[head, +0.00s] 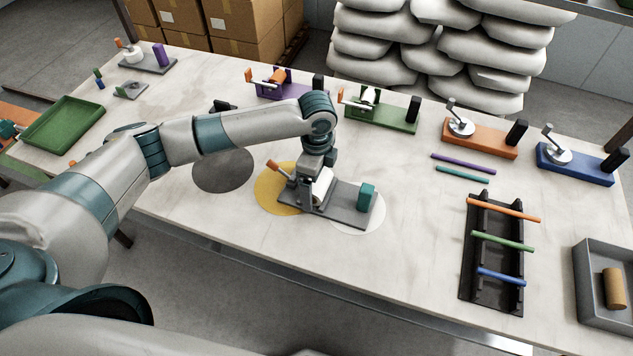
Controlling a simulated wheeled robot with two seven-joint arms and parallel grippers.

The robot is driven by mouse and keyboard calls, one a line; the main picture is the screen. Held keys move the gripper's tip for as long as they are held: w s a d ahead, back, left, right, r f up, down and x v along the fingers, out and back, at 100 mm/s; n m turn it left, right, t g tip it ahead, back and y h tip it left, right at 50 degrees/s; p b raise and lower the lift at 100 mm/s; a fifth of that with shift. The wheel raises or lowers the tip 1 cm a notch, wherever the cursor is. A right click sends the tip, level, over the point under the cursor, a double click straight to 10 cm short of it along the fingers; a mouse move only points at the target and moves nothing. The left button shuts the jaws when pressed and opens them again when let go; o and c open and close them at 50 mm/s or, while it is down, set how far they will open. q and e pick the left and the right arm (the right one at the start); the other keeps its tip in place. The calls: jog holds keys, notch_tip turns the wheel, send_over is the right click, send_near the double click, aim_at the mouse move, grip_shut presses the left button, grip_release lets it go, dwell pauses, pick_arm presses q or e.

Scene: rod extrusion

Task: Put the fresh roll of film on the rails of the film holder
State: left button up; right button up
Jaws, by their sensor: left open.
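The film holder has a grey base (345,210) on the table, with a teal block (366,197) at its right end and an orange-ended handle (273,166) at its left. A white roll of film (322,187) is at the holder's left part, low over the base. My left gripper (309,193) points down at the roll, open, with its fingers close beside it. The gripper partly hides the roll and the rails, so I cannot tell whether the roll rests fully on them. My right gripper is out of view.
A yellow disc (270,195), a white disc (362,224) and a dark disc (223,171) mark the table. A black rack (478,270) with coloured rods and a grey tray (586,300) holding a brown roll (613,288) are right. Several coloured stations stand behind. The front middle is clear.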

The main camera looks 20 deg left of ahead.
pick_arm(q)
jog(key=shift+r, duration=0.15)
notch_tip(320, 180, up, 11)
jog(key=b, duration=0.2)
jog(key=shift+f+b, duration=0.2)
jog(key=shift+b, duration=0.2)
jog(key=shift+r, duration=0.6)
